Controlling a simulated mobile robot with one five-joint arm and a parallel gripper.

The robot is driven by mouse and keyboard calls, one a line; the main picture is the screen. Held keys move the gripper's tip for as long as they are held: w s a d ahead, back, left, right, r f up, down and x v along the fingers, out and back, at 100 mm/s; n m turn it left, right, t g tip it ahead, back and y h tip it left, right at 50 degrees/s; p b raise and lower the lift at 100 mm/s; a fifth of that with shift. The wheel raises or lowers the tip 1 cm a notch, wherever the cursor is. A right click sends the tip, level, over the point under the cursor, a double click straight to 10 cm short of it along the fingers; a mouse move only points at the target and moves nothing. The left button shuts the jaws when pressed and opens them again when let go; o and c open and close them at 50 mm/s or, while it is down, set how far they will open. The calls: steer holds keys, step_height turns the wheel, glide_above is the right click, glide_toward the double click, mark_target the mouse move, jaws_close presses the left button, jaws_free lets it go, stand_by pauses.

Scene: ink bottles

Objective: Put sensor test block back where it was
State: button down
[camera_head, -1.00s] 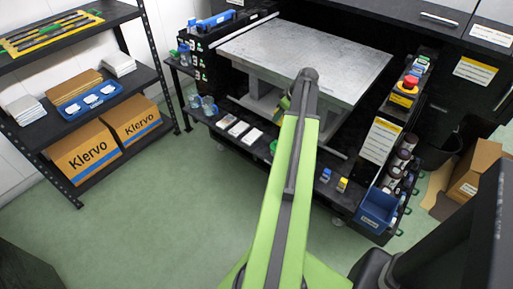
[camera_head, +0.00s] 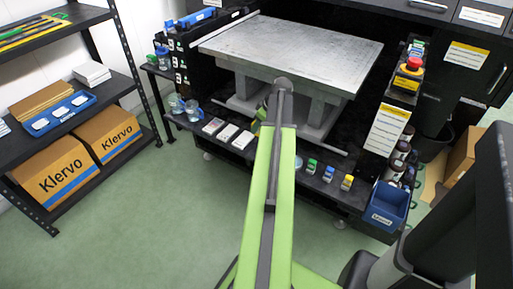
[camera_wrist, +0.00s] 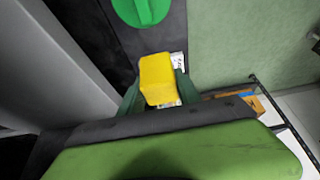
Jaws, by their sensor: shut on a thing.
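A yellow block (camera_wrist: 157,78), which looks like the sensor test block, is between the dark green fingers of my gripper (camera_wrist: 157,92) in the wrist view. My gripper is shut on it. A black and white marked patch shows beside and below the block; I cannot tell what it belongs to. In the head view my green arm reaches toward the front of the grey metal table, and its end mostly hides the gripper and the block.
Below the grey table (camera_head: 290,45), a dark shelf holds flat cards (camera_head: 228,132) left of my arm and small bottles with green (camera_head: 311,166), blue (camera_head: 328,173) and yellow (camera_head: 347,182) caps right of it. A blue bin (camera_head: 388,205) hangs at right. Green floor lies open at left.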

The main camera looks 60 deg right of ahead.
step_height(320, 180, down, 9)
steer(key=b, duration=0.8)
steer(key=shift+f, duration=0.1)
steer(key=shift+r+p, duration=0.25)
steer(key=shift+p, duration=0.05)
steer(key=shift+f, duration=0.25)
steer(key=c, duration=0.9)
jaws_free()
steer(key=shift+r, duration=0.1)
steer(key=shift+o, duration=0.2)
steer(key=shift+r, duration=0.3)
steer(key=p+v, duration=1.1)
steer(key=shift+s+r, duration=0.25)
steer(key=shift+r, duration=0.1)
